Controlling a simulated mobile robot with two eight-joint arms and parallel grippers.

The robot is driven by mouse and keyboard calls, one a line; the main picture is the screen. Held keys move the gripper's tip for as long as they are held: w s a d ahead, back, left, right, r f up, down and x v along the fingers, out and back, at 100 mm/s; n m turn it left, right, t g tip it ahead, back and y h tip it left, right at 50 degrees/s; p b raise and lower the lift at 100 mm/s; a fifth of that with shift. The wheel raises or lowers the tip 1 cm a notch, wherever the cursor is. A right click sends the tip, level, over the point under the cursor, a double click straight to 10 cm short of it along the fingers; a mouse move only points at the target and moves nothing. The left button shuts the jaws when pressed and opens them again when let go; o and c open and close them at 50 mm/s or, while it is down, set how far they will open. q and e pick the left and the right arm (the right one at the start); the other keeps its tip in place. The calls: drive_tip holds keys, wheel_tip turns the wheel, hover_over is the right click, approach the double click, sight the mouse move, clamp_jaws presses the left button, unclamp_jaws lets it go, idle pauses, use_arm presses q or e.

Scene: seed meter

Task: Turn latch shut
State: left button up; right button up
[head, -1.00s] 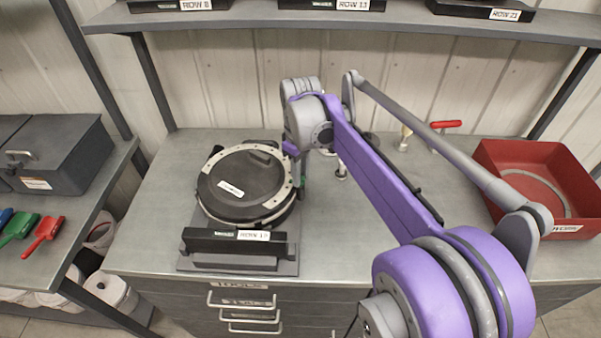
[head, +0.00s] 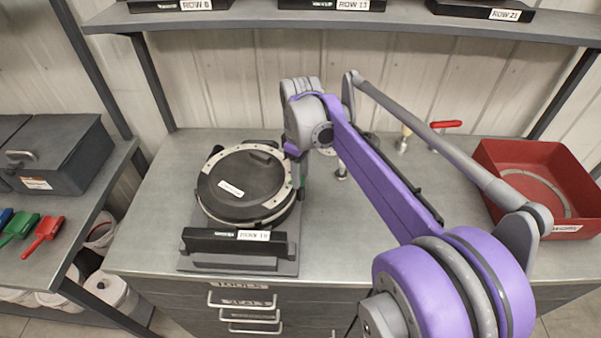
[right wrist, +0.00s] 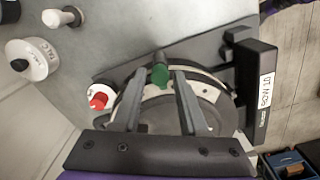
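The seed meter (head: 240,190) is a round black housing with a pale rim ring, standing on a grey base on the bench. A green knob (right wrist: 160,75), which looks like the latch grip, is at its rim in the right wrist view. A bit of green also shows at the housing's right side in the head view (head: 303,181). My right gripper (right wrist: 160,78) is open, with one finger on each side of the green knob and gaps between. I cannot tell whether the fingers reach down around it. In the head view my wrist hides the fingers. My left gripper is not in view.
A red knob (right wrist: 98,97) sits beside the left finger in the right wrist view. A black bar labelled as a row unit (head: 235,241) fronts the meter. A red bin (head: 490,152) stands at the bench's right. A shelf (head: 330,22) runs above. The bench's left front is clear.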

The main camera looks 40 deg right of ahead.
drive_tip(key=shift+o, duration=0.8)
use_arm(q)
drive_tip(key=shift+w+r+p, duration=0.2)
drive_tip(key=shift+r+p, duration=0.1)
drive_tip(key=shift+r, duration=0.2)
use_arm(e)
wheel_tip(320, 180, up, 11)
drive_tip(key=shift+f, duration=0.15)
